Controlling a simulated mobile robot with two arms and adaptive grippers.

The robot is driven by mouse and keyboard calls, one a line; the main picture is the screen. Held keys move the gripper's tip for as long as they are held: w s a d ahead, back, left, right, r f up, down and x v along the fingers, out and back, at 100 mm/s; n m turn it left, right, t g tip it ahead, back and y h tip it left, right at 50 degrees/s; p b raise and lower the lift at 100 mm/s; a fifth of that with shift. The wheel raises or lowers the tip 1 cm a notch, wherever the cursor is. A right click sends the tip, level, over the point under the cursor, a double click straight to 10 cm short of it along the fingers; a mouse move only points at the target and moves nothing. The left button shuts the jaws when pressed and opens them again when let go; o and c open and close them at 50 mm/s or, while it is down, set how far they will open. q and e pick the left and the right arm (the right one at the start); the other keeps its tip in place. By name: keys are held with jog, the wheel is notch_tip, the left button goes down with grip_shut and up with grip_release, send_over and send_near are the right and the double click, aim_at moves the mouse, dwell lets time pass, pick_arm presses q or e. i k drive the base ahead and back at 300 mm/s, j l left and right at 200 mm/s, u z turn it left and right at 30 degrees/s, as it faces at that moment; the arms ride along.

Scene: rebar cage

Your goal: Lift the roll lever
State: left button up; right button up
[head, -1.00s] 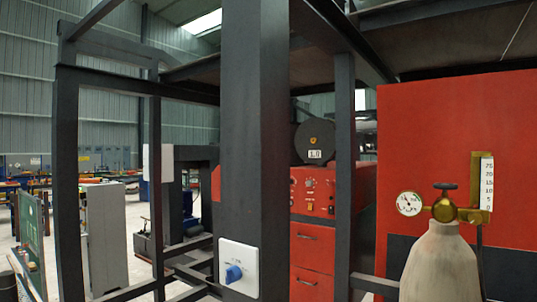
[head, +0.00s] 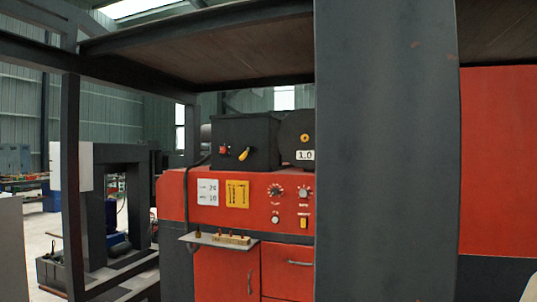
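I cannot identify a roll lever for certain. A small yellow handle (head: 244,154) sticks out of the front of a black box (head: 262,134) on top of a red machine (head: 174,193), left of the thick post. A red knob (head: 224,150) sits beside the handle on the same box. Neither of my grippers is in view.
A thick dark post (head: 385,160) stands close in front and hides part of the red machine. A small shelf (head: 205,240) juts from the machine's front. A thinner post (head: 71,190) stands at left. Dark beams and a brown panel (head: 200,58) hang overhead.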

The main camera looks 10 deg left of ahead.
aim_at(243, 156)
jog(key=i+j+u, duration=0.1)
jog(key=j, duration=0.3)
jog(key=i+j+u, duration=0.25)
jog(key=i+j, duration=0.2)
jog(key=j, duration=0.25)
jog(key=i+j, duration=1.05)
jog(key=i+j+z, duration=0.1)
jog(key=z, duration=1.45)
